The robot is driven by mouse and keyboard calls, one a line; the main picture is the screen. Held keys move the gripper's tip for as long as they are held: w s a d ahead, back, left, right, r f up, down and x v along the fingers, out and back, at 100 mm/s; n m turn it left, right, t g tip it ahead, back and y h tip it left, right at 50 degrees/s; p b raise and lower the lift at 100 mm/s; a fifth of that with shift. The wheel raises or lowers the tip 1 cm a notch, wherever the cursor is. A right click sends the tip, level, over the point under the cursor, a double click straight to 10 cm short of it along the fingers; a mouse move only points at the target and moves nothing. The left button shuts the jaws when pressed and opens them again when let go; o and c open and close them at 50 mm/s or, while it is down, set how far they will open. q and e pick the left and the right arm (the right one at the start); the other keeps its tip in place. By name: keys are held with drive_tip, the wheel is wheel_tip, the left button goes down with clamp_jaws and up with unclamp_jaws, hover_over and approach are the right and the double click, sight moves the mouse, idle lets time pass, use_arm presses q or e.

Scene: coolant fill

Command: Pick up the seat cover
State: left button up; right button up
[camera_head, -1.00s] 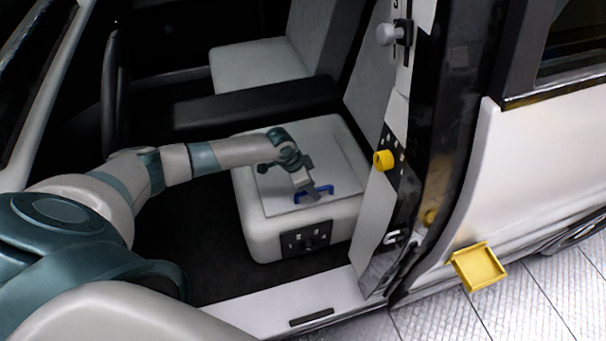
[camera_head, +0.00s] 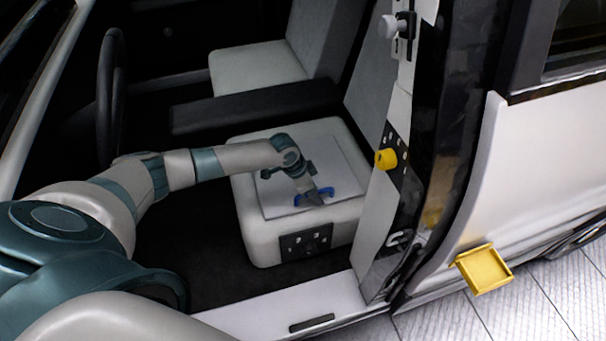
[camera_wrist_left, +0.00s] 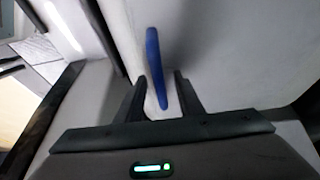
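The seat cover (camera_head: 344,164) is a flat pale grey panel lying on the light seat cushion. It has a blue handle (camera_head: 324,191) near its front edge. My left gripper (camera_head: 313,197) is down over the cover, at the handle. In the left wrist view, the blue handle (camera_wrist_left: 153,50) reaches in between the two dark fingers of my left gripper (camera_wrist_left: 159,76). The fingers are open, with a gap on either side of the handle. Part of the handle is hidden by the gripper in the head view. My right gripper is in neither view.
A dark console (camera_head: 255,105) lies behind the seat. The door pillar (camera_head: 390,190) with a yellow knob (camera_head: 386,159) rises close on the right. A yellow tray-like flap (camera_head: 484,270) sticks out from the car's outside.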

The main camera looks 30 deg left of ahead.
use_arm(q)
drive_tip(key=shift+f, duration=0.2)
idle(0.3)
clamp_jaws()
drive_tip(key=shift+r, duration=0.15)
